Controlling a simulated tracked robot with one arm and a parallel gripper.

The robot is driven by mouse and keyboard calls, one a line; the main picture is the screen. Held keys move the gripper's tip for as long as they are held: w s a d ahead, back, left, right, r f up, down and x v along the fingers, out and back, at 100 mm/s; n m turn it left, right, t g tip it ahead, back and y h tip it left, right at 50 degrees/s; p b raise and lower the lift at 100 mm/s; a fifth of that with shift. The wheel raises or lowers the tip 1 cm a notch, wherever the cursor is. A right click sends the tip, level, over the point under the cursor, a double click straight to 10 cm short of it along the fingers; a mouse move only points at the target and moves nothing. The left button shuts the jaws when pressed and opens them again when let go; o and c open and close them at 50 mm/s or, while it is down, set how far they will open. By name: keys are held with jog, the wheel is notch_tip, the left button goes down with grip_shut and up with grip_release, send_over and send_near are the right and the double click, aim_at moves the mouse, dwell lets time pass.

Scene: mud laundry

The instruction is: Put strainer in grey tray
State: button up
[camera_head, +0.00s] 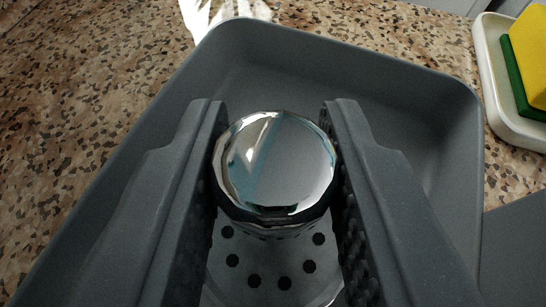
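The strainer (275,165) has a shiny metal knob on top and a pale plate with several dark holes below it. My gripper (274,115) has one finger on each side of the knob, and both fingers appear to press against it. The grey tray (345,62) lies below and around the strainer in the picture. The strainer is over the inside of the tray. I cannot tell whether its plate touches the tray floor, as its lower part is cut off by the frame.
A white dish (493,75) with a yellow and green sponge (530,60) stands at the right, beyond the tray. A speckled brown countertop (80,90) is clear at the left. A shiny pale object (222,12) is at the top edge. A grey surface (518,255) is at the lower right.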

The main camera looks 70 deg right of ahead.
jog(key=o, duration=0.3)
jog(key=shift+r, duration=0.1)
jog(key=p+v, duration=0.1)
jog(key=v, duration=1.1)
jog(key=s+d+r+n+t+y, duration=0.3)
jog(key=r+n+t+y, duration=0.1)
jog(key=r, duration=0.8)
jog(key=s+d+r+n+t+y, duration=0.3)
jog(key=r+n, duration=0.3)
jog(key=r, duration=0.6)
jog(key=s+d+r+n+t+y, duration=0.4)
jog(key=s+r+y, duration=0.1)
jog(key=r, duration=0.7)
jog(key=shift+r+n+t+y, duration=0.3)
jog(key=shift+r+n+y, duration=0.1)
jog(key=shift+y, duration=0.1)
